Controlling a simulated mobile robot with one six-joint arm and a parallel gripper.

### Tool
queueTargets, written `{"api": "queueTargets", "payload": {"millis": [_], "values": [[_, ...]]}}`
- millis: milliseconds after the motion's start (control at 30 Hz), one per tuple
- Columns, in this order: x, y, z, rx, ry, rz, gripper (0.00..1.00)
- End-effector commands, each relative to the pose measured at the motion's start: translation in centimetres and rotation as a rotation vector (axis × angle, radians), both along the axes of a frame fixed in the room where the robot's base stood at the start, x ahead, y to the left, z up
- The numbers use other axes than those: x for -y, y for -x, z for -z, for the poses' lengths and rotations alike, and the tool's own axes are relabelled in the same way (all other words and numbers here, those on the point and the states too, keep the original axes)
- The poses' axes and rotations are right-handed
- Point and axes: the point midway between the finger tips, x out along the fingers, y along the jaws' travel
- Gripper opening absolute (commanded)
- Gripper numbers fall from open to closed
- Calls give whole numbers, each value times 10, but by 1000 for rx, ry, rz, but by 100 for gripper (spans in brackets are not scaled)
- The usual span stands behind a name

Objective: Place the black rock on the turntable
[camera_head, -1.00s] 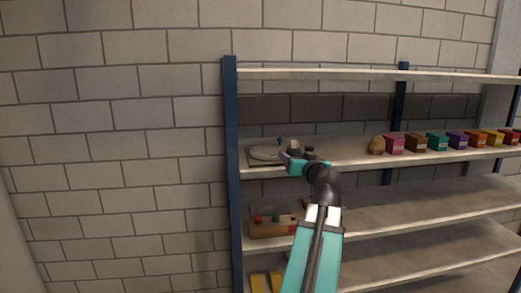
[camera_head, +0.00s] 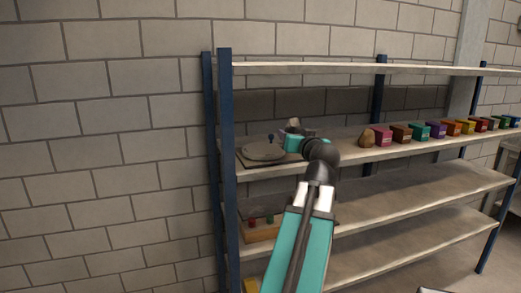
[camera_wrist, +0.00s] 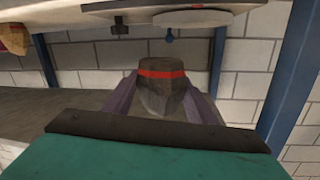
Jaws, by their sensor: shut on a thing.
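The black rock (camera_wrist: 160,92), dark with a red band, is between the purple fingers of my gripper (camera_wrist: 161,100) in the wrist view. My gripper is shut on it. In the head view my gripper (camera_head: 294,130) is small, above the shelf just right of the turntable, with the greyish rock at its tip. The turntable (camera_head: 263,152) is a flat grey disc on a dark base at the shelf's left end, with a small blue knob behind it. Its pale disc (camera_wrist: 200,20) also shows at the top of the wrist view, apart from the rock.
A brown rock (camera_head: 366,138) and a row of coloured boxes (camera_head: 420,131) stand farther right on the same shelf. Blue posts (camera_head: 227,150) bound the shelf's left end. Another shelf board (camera_head: 330,68) runs above. A wooden box with red and green knobs (camera_head: 262,230) sits below.

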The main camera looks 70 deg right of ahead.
Motion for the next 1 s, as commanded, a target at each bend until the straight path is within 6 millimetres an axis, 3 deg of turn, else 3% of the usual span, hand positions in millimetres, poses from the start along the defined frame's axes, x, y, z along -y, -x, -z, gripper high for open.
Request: {"api": "queueTargets", "payload": {"millis": [367, 1000], "values": [[7, -12, -2, 2, 1, -3, 0], [64, -96, 6, 2, 1, -1, 0]]}}
